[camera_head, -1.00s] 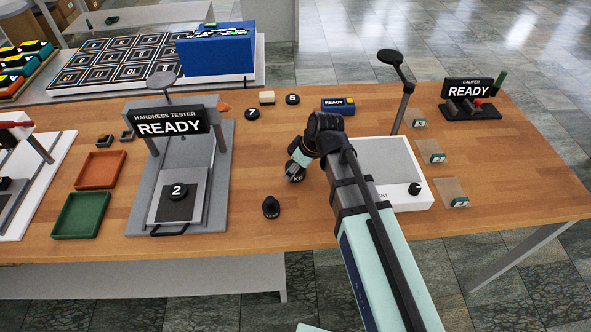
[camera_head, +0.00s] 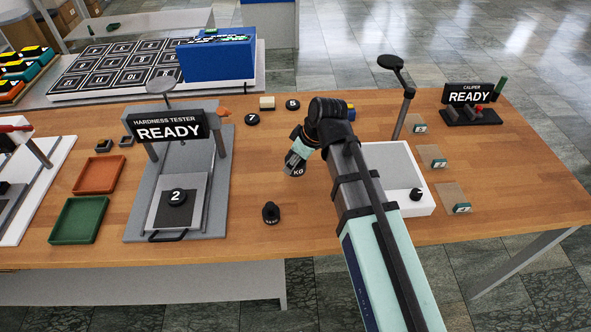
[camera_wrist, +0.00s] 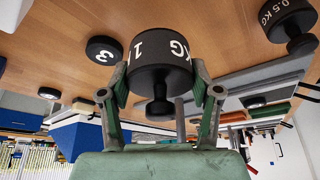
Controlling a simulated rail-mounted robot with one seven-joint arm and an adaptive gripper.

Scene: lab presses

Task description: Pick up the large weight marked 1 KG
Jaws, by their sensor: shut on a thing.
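The large black weight marked 1 KG (camera_wrist: 160,70) is between the two fingers of my gripper (camera_wrist: 162,93) in the wrist view, with its white lettering facing the camera. My gripper is shut on it. In the head view the weight (camera_head: 296,168) hangs at the end of my gripper (camera_head: 299,152), near the middle of the table. It appears slightly raised, but the gap below it is hard to judge. A smaller black weight marked 0.5 KG (camera_wrist: 284,20) stands apart; the head view shows it (camera_head: 271,213) nearer the front edge.
The hardness tester (camera_head: 205,180) stands left, with a puck marked 2 on it. The white scale (camera_head: 412,160) is close at right, partly behind my arm. Pucks marked 7 (camera_head: 252,119) and 5 (camera_head: 292,104) lie behind. The wooden table is clear between tester and weight.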

